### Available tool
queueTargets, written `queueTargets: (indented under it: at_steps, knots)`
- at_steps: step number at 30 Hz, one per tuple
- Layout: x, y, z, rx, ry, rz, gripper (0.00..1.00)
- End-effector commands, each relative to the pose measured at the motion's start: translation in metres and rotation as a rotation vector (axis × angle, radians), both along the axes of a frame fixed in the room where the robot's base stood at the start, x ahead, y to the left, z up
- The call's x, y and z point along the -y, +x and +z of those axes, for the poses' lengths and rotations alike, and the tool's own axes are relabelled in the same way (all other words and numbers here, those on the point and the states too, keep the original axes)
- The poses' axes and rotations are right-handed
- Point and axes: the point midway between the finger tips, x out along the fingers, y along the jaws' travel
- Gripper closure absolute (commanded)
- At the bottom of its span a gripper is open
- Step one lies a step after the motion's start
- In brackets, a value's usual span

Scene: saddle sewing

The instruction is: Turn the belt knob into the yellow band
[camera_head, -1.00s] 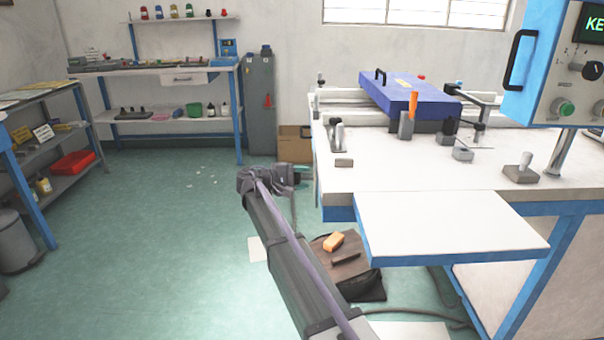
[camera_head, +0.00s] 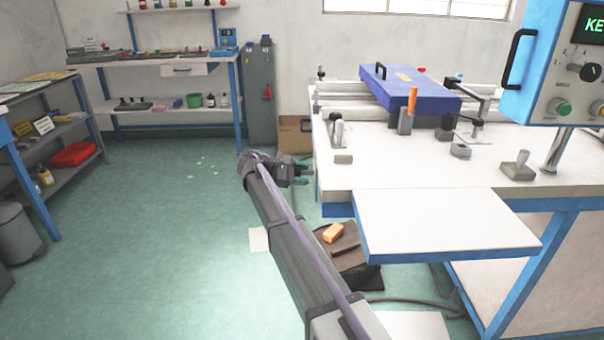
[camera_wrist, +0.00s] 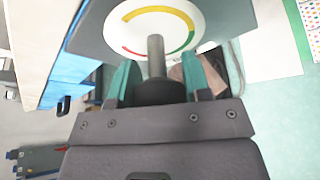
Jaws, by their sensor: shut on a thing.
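In the wrist view, a dark round belt knob (camera_wrist: 155,92) with a grey shaft (camera_wrist: 156,55) sits between the teal fingers of my gripper (camera_wrist: 168,72), which is shut on it. Beyond it is a white dial (camera_wrist: 165,32) on a grey panel. The dial carries a yellow band (camera_wrist: 150,10) along the top, a green band at the right and a red band at the lower left. The shaft overlaps the dial's lower middle. I cannot tell which band the knob points to. In the head view my gripper (camera_head: 302,174) is beside the table's left side; the knob and dial cannot be made out there.
The white worktable (camera_head: 430,175) with a blue frame stands right of my arm. A control box (camera_head: 560,70) is at the upper right.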

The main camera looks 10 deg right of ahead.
Motion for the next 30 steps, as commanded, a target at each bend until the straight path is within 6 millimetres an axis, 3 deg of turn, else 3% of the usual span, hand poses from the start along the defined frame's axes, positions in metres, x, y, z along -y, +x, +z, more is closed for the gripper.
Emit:
queueTargets:
  at_steps: [13,14,21,30]
  knots:
    - [-0.0007,-0.0003,-0.0002,-0.009,0.003,0.0,0.8]
    - [-0.0007,-0.0004,-0.0002,-0.009,0.003,0.0,0.53]
    - [-0.0003,-0.0003,-0.0001,-0.009,0.002,0.0,0.3]
    - [-0.0057,0.0,0.0032,-0.008,0.001,0.0,0.3]
